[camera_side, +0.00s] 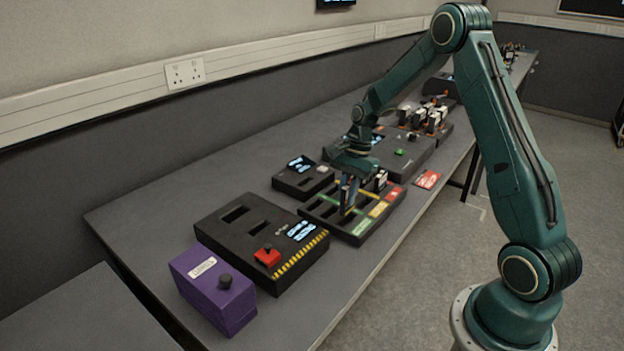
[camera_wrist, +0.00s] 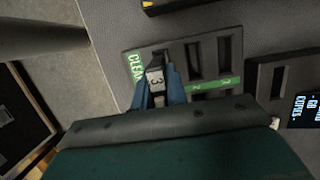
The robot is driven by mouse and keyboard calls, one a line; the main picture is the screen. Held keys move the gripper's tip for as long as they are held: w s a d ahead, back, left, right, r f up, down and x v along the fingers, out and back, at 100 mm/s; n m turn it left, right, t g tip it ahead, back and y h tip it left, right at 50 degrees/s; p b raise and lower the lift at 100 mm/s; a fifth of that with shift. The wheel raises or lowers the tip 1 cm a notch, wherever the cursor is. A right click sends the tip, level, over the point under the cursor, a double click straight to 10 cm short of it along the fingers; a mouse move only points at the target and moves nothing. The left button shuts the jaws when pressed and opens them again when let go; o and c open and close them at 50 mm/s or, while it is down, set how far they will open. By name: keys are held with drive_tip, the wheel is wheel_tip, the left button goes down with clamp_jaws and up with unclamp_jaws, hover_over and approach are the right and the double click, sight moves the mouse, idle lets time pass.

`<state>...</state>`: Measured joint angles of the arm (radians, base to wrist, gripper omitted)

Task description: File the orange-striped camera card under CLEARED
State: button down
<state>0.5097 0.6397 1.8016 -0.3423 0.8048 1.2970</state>
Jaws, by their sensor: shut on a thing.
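My gripper (camera_side: 347,194) is shut on a camera card (camera_wrist: 155,79), which shows a white label with a 3 in the wrist view. I cannot make out its stripe colour there. The gripper (camera_wrist: 163,84) points down at the black filing tray (camera_side: 312,212), over its green CLEARED row. The green CLEARED label (camera_side: 362,227) is at the tray's near end, and part of it shows in the wrist view (camera_wrist: 134,68). Whether the card's lower end is inside a slot is hidden. Another card (camera_side: 380,181) stands in the tray near the red label (camera_side: 394,193).
A small black box with a screen (camera_side: 303,180) is behind the tray. A black console with a red switch (camera_side: 267,256) and a purple box (camera_side: 212,289) stand to the left. A red card (camera_side: 428,179) lies to the right. Several cards (camera_side: 432,122) stand farther back.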

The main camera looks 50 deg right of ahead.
sight(347, 208)
drive_tip(key=shift+f, duration=1)
drive_tip(key=shift+f, duration=1.75)
idle(3.2)
drive_tip(key=c, duration=1.3)
unclamp_jaws()
drive_tip(key=shift+o, duration=0.3)
drive_tip(key=shift+o, duration=1.1)
drive_tip(key=shift+r, duration=0.15)
